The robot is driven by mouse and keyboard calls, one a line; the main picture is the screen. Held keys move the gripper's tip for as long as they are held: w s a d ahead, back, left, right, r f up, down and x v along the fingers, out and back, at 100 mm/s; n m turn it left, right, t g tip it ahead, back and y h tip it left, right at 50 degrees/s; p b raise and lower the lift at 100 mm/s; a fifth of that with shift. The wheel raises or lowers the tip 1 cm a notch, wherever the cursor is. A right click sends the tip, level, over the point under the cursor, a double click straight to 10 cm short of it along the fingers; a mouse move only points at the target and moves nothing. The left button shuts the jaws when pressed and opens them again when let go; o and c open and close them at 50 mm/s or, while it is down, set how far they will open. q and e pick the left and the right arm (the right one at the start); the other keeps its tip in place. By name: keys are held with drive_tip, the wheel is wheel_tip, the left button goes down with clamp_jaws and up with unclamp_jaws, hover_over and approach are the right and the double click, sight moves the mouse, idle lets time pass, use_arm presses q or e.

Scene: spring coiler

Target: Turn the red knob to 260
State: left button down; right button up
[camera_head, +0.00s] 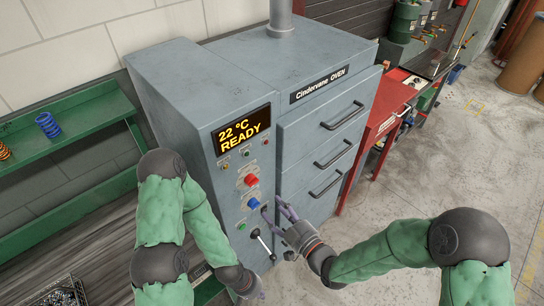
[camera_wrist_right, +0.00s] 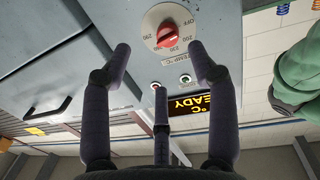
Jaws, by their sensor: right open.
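The red knob (camera_head: 251,180) sits on the front of the grey oven's control panel, below the display. In the right wrist view the red knob (camera_wrist_right: 167,36) is on a round white dial with marks including OFF, 200 and 230; I cannot tell exactly which mark it points to. My right gripper (camera_head: 277,207) is open and empty, in front of the panel and low to the right of the knob. In the wrist view its fingers (camera_wrist_right: 160,52) are spread, with the knob beyond and between the fingertips. My left gripper (camera_head: 254,289) is low near the panel's base; its fingers are unclear.
The display (camera_head: 242,131) reads 22 °C READY. A blue knob (camera_head: 254,203) lies just below the red one, and a black-handled lever (camera_head: 257,236) is lower. Oven drawers with black handles (camera_head: 333,151) are to the right. A green shelf (camera_head: 75,120) stands left.

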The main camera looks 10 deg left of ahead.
sight(252, 181)
drive_tip(key=r+x, duration=0.2)
drive_tip(key=x, duration=0.9)
drive_tip(key=shift+s+a+y+p, duration=0.15)
drive_tip(key=shift+a+y+p, duration=0.05)
drive_tip(key=shift+y+p, duration=0.1)
drive_tip(key=c, duration=1.1)
